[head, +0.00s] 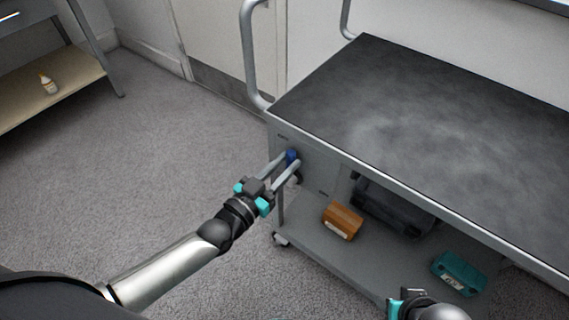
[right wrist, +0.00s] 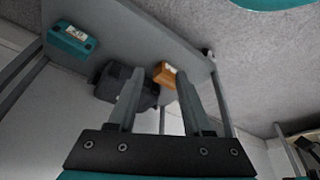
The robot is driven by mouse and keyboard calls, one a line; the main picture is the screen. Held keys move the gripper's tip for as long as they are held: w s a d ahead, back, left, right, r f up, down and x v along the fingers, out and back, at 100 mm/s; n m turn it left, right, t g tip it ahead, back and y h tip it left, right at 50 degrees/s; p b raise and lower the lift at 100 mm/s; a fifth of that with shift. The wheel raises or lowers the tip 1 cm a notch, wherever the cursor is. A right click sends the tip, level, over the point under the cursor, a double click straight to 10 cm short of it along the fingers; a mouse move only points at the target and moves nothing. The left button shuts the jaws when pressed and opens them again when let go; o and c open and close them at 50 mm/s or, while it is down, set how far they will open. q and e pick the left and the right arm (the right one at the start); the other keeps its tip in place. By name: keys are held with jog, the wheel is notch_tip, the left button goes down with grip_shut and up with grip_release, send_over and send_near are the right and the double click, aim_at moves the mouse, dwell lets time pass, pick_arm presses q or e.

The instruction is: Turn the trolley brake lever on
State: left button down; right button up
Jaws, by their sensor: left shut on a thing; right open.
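The grey trolley (head: 450,135) with a dark top stands at the right of the head view. Its blue brake lever (head: 292,155) is on the side panel near the left corner, with a dark part just below it. My left gripper (head: 291,160) reaches it from the lower left and is shut on the lever, its two fingers hiding part of it. My right gripper shows only partly at the bottom of the head view. In the right wrist view the right gripper (right wrist: 159,76) is open, with nothing between its fingers.
The trolley's lower shelf (head: 330,262) holds an orange-brown box (head: 342,220), a dark case (head: 390,208) and a teal box (head: 459,272). A metal handle (head: 250,50) rises at the trolley's left end. A bench with a small bottle (head: 47,84) stands far left. The carpet between is clear.

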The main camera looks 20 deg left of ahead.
pick_arm(q)
jog(key=shift+d, duration=0.1)
dwell(0.7)
jog(key=d+m+p, duration=0.2)
jog(key=m, duration=0.1)
jog(key=s+d+m+p, duration=0.1)
jog(key=m+p, duration=0.1)
jog(key=shift+s+f, duration=0.1)
jog(key=shift+f, duration=0.3)
jog(key=shift+s+d+f+m, duration=0.2)
jog(key=shift+d+m, duration=0.15)
jog(key=shift+m, duration=0.15)
jog(key=shift+s+d+f+m, duration=0.1)
jog(key=shift+d+f+m, duration=0.35)
jog(key=shift+m, duration=0.45)
jog(key=shift+s+d+f+m, duration=0.15)
jog(key=shift+d+f+m, duration=0.25)
jog(key=shift+m, duration=0.4)
jog(key=shift+s+d+f+m, duration=0.1)
jog(key=shift+d+f+m, duration=0.2)
jog(key=shift+m, duration=0.3)
jog(key=shift+s+d+f+m, duration=0.15)
jog(key=shift+f+m, duration=0.15)
jog(key=shift+m, duration=0.3)
jog(key=shift+f, duration=0.1)
pick_arm(e)
notch_tip(320, 180, down, 7)
jog(key=s+g, duration=0.1)
jog(key=s, duration=0.1)
jog(key=shift+s+d, duration=0.15)
